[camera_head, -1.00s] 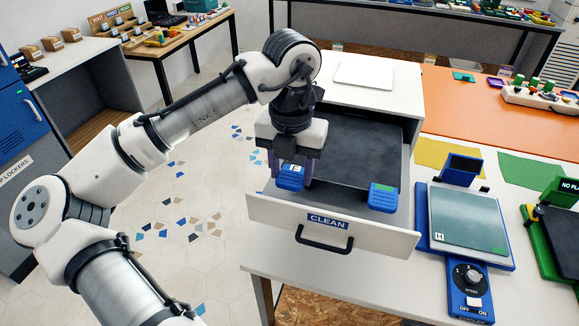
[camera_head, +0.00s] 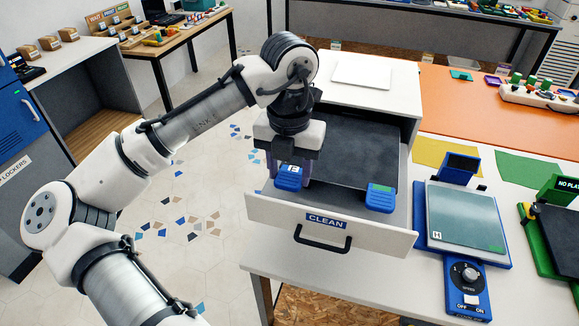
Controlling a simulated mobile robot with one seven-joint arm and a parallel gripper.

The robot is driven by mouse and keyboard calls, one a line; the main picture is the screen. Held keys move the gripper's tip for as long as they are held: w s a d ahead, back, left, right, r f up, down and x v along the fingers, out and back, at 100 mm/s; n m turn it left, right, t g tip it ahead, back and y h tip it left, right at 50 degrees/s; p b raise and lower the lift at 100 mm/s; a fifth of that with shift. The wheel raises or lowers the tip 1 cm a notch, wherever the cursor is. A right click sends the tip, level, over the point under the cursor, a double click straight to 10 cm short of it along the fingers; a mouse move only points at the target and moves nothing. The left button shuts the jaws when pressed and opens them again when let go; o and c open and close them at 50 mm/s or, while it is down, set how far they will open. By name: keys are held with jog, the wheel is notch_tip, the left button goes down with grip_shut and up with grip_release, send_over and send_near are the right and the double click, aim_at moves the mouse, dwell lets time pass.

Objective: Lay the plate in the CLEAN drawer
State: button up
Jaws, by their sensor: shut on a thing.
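The CLEAN drawer (camera_head: 280,212) is pulled open at the front of a white cabinet, with a blue CLEAN label and a dark handle (camera_head: 322,240) on its face. A dark flat plate (camera_head: 352,152) with blue corner tabs (camera_head: 380,197) lies level within the drawer's walls. My gripper (camera_head: 289,180) points down at the plate's left front corner and is shut on the blue tab marked E there. The fingertips are partly hidden by the tab. I cannot tell whether the plate rests on the drawer floor.
A blue printer (camera_head: 465,218) with a grey-green plate marked H stands right of the drawer. A green printer (camera_head: 557,235) is farther right. An orange mat (camera_head: 450,110) lies behind them. A white slab (camera_head: 362,75) lies on the cabinet top.

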jog(key=shift+f, duration=0.2)
dwell(0.5)
jog(key=o, duration=1.4)
jog(key=shift+o, duration=0.2)
jog(key=shift+r, duration=0.1)
